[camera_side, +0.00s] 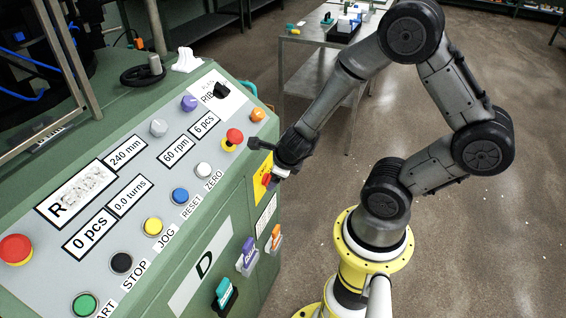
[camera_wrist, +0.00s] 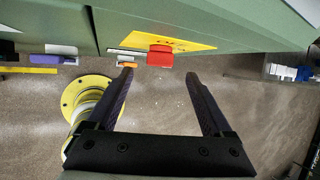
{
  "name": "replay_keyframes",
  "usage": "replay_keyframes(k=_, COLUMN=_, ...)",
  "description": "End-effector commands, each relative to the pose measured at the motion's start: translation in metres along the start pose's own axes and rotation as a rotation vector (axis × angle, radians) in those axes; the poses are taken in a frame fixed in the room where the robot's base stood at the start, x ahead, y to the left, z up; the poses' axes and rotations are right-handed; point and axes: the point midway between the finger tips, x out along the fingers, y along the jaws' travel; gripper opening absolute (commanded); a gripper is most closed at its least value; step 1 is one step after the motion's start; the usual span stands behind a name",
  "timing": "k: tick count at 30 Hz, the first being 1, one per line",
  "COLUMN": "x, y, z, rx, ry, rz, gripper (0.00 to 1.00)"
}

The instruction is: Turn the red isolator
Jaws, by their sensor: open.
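The red isolator (camera_side: 266,180) is a small red handle on a yellow plate (camera_wrist: 165,40) on the green machine's end face. In the wrist view the red handle (camera_wrist: 160,56) lies just ahead of the fingertips, in line with the space between them. My gripper (camera_side: 263,161) is at that end face, its two dark fingers spread apart; they also show in the wrist view (camera_wrist: 160,75) with nothing between them. In the side view the gripper partly covers the plate. I cannot tell whether either finger touches the handle.
The green machine's panel (camera_side: 150,170) has several buttons, including a red button (camera_side: 235,136) on yellow near my gripper. Coloured tools in holders, such as a purple one (camera_side: 248,251), hang on the machine's front. A metal table (camera_side: 316,40) stands behind. Floor is clear on the right.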

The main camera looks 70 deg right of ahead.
Motion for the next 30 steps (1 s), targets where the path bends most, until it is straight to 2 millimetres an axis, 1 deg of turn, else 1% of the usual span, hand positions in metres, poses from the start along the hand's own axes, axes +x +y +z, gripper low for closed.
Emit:
replay_keyframes(k=1, x=-0.007, y=0.000, z=0.000, rx=-0.002, ry=-0.002, rz=0.000, gripper=0.85)
replay_keyframes(k=6, x=-0.027, y=0.000, z=0.001, rx=-0.002, ry=-0.002, rz=0.001, gripper=0.85)
replay_keyframes(k=18, x=-0.068, y=0.000, z=0.001, rx=-0.002, ry=-0.001, rz=-0.001, gripper=0.85)
replay_keyframes(k=24, x=-0.081, y=0.000, z=0.000, rx=-0.001, ry=-0.001, rz=0.000, gripper=0.85)
replay_keyframes(k=30, x=-0.086, y=0.000, z=0.000, rx=-0.001, ry=0.001, rz=0.000, gripper=0.85)
